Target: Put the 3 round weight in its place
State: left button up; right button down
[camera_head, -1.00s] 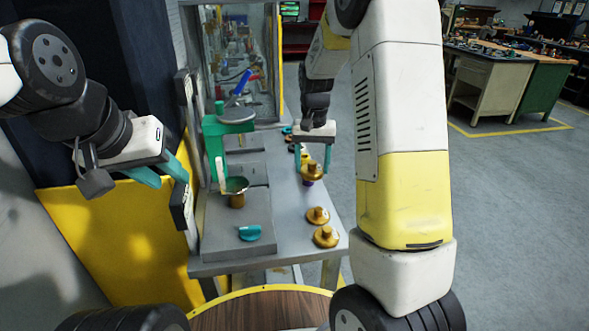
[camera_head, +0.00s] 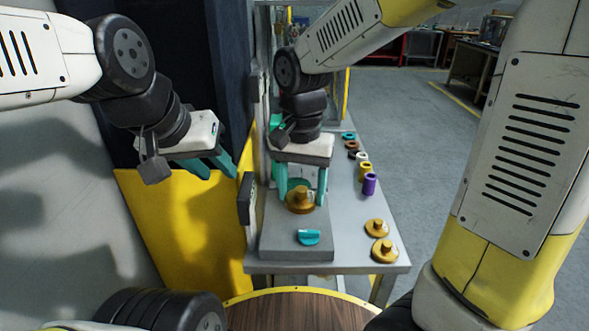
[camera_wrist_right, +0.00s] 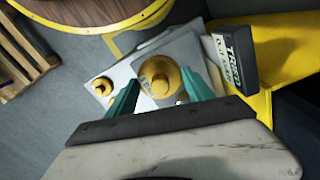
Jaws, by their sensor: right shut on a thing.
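My right gripper (camera_head: 301,198) is shut on a gold round weight with a raised knob (camera_head: 299,201), upright over the grey plate at the left of the table. The weight also shows between the teal fingers in the right wrist view (camera_wrist_right: 160,78). I cannot tell whether it rests on something. The green stand behind is mostly hidden by my right gripper and arm. Two more gold round weights, one (camera_head: 376,228) behind the other (camera_head: 384,250), lie at the table's front right. My left gripper (camera_head: 219,174) is open and empty, left of the table.
A teal half-round piece (camera_head: 308,237) lies on the grey plate (camera_head: 275,243) in front of the held weight. A purple cylinder (camera_head: 369,184), a yellow one (camera_head: 364,171) and small parts line the table's right edge.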

jog(key=w, duration=0.4)
jog(key=w+f, duration=0.1)
jog(key=w, duration=0.4)
jog(key=w+a, duration=0.1)
jog(key=w, duration=0.4)
jog(key=shift+f, duration=1.9)
jog(key=shift+f, duration=0.15)
jog(key=shift+c, duration=2)
grip_release()
jog(key=shift+s+d, duration=0.1)
